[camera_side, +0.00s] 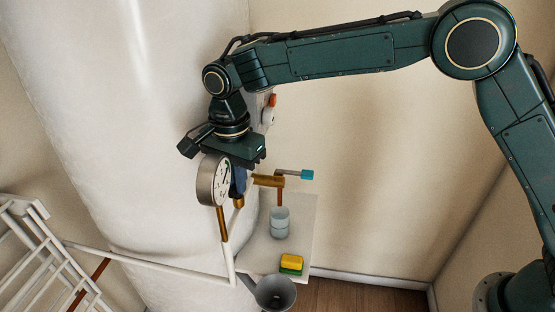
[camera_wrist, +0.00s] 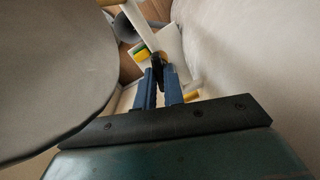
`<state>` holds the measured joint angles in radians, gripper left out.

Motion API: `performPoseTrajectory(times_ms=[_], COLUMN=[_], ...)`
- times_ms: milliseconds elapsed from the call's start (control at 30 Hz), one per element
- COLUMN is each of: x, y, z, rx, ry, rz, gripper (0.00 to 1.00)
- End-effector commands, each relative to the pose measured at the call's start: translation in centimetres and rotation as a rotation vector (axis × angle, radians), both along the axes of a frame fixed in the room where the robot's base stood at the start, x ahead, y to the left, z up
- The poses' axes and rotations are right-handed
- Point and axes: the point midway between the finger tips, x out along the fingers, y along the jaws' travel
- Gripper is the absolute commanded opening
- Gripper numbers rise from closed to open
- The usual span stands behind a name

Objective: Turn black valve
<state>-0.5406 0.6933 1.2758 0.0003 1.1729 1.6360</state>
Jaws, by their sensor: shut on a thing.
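The black valve (camera_wrist: 157,68) shows in the wrist view as a small dark handle on the pipework, between the tips of my blue fingers. My gripper (camera_wrist: 159,80) is shut on it. In the side view my gripper (camera_side: 239,184) points down, just right of the round pressure gauge (camera_side: 214,180). The gauge and my fingers hide the black valve there. A second valve with a cyan handle (camera_side: 307,175) sits to the right on the brass pipe (camera_side: 267,181).
The gauge's grey body (camera_wrist: 50,70) fills the left of the wrist view, close to my fingers. A large white tank (camera_side: 130,110) stands behind. A shelf (camera_side: 308,225) below holds stacked cups (camera_side: 279,223) and a yellow-green sponge (camera_side: 291,263). A grey funnel (camera_side: 275,293) is beneath.

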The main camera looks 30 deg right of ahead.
Motion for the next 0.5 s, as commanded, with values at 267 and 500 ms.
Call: performPoseTrajectory(times_ms=[267, 500], x=[0.00, 0.00], y=[0.00, 0.00], z=[0.07, 0.09], rx=[0.000, 0.000], ry=[0.000, -0.001], rz=[0.114, 0.115], gripper=[0.00, 0.00])
